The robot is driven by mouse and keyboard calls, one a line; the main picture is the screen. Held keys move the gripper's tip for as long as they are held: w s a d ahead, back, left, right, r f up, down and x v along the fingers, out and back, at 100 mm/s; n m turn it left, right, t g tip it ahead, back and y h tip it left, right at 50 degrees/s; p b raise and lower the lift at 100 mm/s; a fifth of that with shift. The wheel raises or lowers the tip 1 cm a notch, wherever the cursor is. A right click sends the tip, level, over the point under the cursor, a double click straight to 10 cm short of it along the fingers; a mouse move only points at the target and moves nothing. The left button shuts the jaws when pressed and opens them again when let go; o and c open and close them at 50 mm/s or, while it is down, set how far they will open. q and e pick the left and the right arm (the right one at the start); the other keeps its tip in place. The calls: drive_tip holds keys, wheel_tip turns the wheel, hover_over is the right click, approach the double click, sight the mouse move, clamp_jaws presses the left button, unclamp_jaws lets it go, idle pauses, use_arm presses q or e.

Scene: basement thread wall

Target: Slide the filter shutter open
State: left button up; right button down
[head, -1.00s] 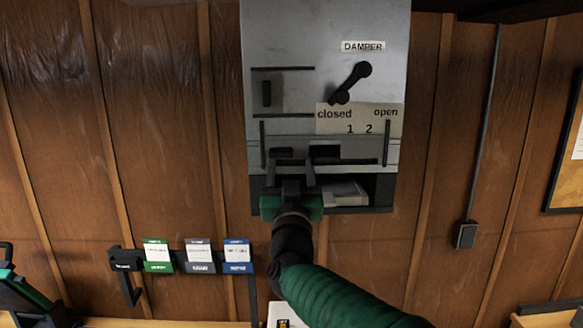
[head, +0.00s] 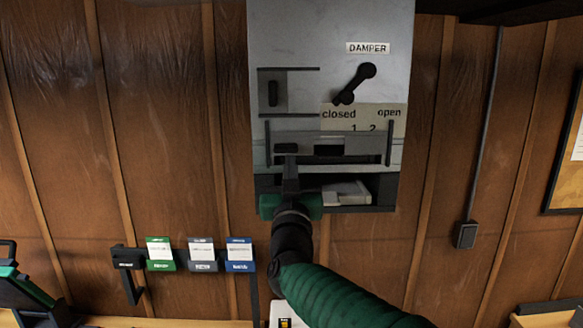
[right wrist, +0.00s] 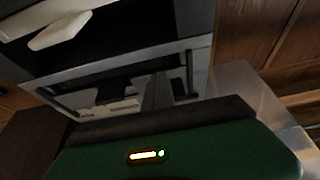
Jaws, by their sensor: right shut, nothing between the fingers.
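The filter shutter looks to be the grey plate (head: 362,145) low on the grey metal box (head: 300,30), between two dark upright rails. It has a dark tab at its left and a dark rectangle near its middle. A dark slot shows along its lower edge. My right gripper (head: 290,170) is shut and empty, its fingers pointing up at the tab from below. I cannot tell whether they touch it. In the right wrist view, the dark fingers (right wrist: 158,92) reach towards the box's lower front. My left gripper is not in view.
Below the plate is a dark open bay with a pale block (head: 346,192). A damper lever (head: 355,84) and a small dark handle (head: 272,93) are higher up. A card rack (head: 128,262) hangs lower left.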

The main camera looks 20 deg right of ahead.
drive_tip(key=shift+a+r, duration=0.1)
drive_tip(key=shift+a, duration=1)
drive_tip(key=c, duration=2.2)
unclamp_jaws()
drive_tip(key=shift+d, duration=0.35)
drive_tip(key=c, duration=1.9)
unclamp_jaws()
drive_tip(key=shift+d, duration=0.3)
drive_tip(key=shift+c, duration=0.2)
drive_tip(key=o, duration=0.5)
drive_tip(key=shift+d, duration=0.35)
drive_tip(key=shift+o, duration=1.2)
drive_tip(key=o, duration=0.5)
drive_tip(key=shift+a, duration=0.75)
use_arm(q)
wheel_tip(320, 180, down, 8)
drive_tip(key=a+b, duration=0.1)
drive_tip(key=b, duration=0.6)
drive_tip(key=shift+b, duration=0.4)
use_arm(e)
drive_tip(key=v, duration=1.7)
drive_tip(key=shift+w+a, duration=0.15)
